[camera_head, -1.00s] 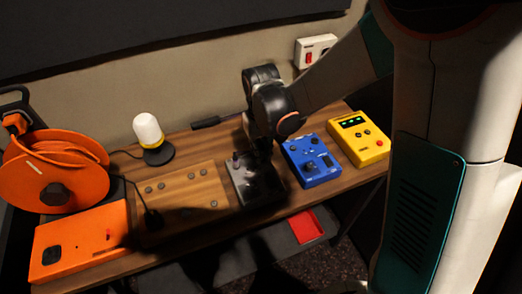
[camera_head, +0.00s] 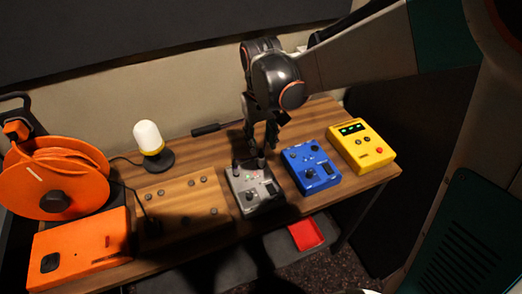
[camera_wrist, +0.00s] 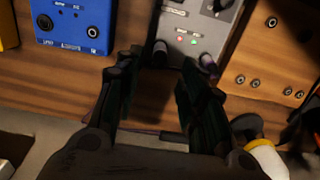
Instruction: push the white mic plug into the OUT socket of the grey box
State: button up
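The grey box (camera_head: 256,200) sits on the desk between a wooden panel and the blue box. Two dark plugs stand at its back edge, a left plug (camera_head: 237,168) and a right plug (camera_head: 262,163). In the wrist view the right plug (camera_wrist: 160,50) lies just beyond the gap between my fingertips, and the left plug (camera_wrist: 208,63) is beside one finger, with a purplish tint. My gripper (camera_head: 262,147) is open and empty, just behind and above the box; its spread fingers also show in the wrist view (camera_wrist: 160,68). The white colour and socket labels cannot be made out.
The blue box (camera_head: 311,168) and yellow box (camera_head: 361,146) stand to the right. A white lamp (camera_head: 149,137), an orange cable reel (camera_head: 55,178) and an orange box (camera_head: 80,247) are at left. A black rod-like thing (camera_head: 206,129) lies behind the grey box.

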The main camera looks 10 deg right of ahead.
jog(key=shift+r, duration=1.95)
jog(key=shift+s+d+r, duration=0.1)
jog(key=shift+s+d, duration=0.05)
jog(key=s+d+r+m+t, duration=0.1)
jog(key=s+d+r+t, duration=0.2)
jog(key=s+d, duration=0.3)
jog(key=s+d+r+m+t, duration=0.2)
jog(key=s+d+t, duration=0.2)
jog(key=s+d, duration=0.3)
jog(key=shift+s+d+r, duration=0.15)
jog(key=shift+s+r, duration=0.25)
jog(key=shift+s, duration=0.6)
jog(key=shift+o, duration=0.2)
